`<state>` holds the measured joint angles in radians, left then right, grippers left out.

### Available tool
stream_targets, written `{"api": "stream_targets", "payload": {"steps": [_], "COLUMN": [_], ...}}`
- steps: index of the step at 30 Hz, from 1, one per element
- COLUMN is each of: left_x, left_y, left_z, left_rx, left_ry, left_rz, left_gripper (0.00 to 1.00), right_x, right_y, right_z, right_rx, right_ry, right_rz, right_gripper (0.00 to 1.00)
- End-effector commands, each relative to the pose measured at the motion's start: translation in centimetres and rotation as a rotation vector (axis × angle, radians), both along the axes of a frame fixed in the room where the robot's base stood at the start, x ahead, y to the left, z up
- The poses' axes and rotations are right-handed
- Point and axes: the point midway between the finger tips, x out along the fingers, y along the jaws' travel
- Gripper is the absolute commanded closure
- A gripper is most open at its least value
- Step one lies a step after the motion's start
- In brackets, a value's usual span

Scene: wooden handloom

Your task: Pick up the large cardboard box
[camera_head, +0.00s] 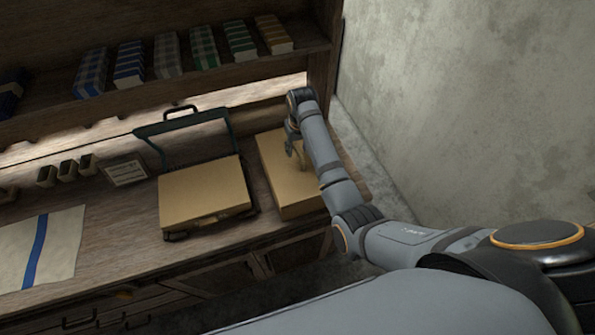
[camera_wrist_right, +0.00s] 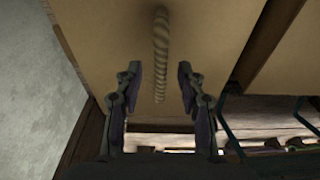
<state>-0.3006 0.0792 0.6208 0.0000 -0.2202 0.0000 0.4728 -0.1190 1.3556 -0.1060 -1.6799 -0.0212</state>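A long tan cardboard box (camera_head: 281,185) lies on the bench at its right end. It fills much of the right wrist view (camera_wrist_right: 105,35), with a twisted rope handle (camera_wrist_right: 160,50) along its top. My right gripper (camera_head: 299,155) points down over this box. In the right wrist view my right gripper (camera_wrist_right: 159,85) is open, with one finger on each side of the rope and a gap to each. Whether the fingertips touch the box I cannot tell. My left gripper is not in view.
Another flat tan box (camera_head: 203,192) sits on a green-framed stand (camera_head: 230,125) just left. A shelf (camera_head: 200,82) with folded cloths runs above the bench. A concrete wall (camera_head: 470,100) rises on the right. A striped cloth (camera_head: 60,245) and a small sign (camera_head: 126,172) lie left.

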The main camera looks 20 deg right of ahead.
Motion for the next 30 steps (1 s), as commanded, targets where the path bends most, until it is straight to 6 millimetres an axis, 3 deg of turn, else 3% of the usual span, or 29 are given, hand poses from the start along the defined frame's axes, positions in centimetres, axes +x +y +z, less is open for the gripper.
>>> {"api": "stream_targets", "payload": {"steps": [30], "left_x": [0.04], "left_y": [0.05], "left_z": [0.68], "left_rx": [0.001], "left_ry": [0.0], "left_rz": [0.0], "left_gripper": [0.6], "right_x": [-0.02], "right_y": [-0.02], "right_z": [-0.52], "right_rx": [0.0], "right_ry": [0.0], "right_rz": [0.0], "right_gripper": [0.61]}}
